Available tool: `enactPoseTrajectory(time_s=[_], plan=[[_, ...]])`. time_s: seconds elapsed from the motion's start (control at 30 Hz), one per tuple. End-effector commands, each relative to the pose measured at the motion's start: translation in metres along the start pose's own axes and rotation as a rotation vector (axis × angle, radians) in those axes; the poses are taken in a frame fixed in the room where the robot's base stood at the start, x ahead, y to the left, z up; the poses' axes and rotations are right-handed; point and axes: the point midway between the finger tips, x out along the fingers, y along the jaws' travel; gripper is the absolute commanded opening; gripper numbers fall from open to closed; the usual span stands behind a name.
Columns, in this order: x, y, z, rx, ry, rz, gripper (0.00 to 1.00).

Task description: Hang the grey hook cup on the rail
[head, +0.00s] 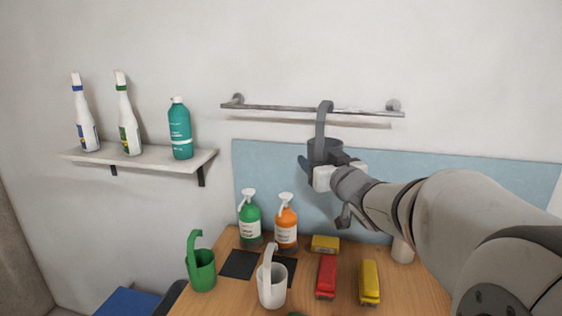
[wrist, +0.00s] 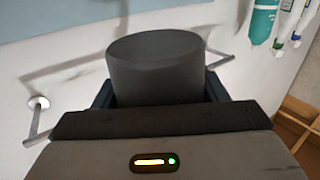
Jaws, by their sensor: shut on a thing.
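The grey hook cup (head: 325,146) is upright in my gripper (head: 326,170), with its tall hook (head: 323,118) reaching up to the rail (head: 300,108). The hook's curved top overlaps the bar in the head view. I cannot tell whether it rests over the bar or is just in front of it. In the wrist view the grey cup (wrist: 157,68) sits between the jaws of my gripper (wrist: 155,92), which is shut on it. The rail (wrist: 38,120) shows there partly behind the cup, and the hook is hidden.
A wooden table (head: 215,300) below holds a green hook cup (head: 202,270), a white hook cup (head: 272,285), green (head: 249,222) and orange (head: 286,224) pump bottles, and red and yellow items. A wall shelf (head: 140,161) at left carries several bottles. The rail's left part is empty.

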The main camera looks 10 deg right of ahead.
Motion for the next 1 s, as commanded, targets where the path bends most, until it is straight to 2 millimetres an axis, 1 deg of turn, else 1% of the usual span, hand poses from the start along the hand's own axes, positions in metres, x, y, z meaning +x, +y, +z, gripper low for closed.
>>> enactPoseTrajectory(time_s=[1.0], plan=[[0.058,0.06,-0.001,0.001,0.0,0.003,0.43]])
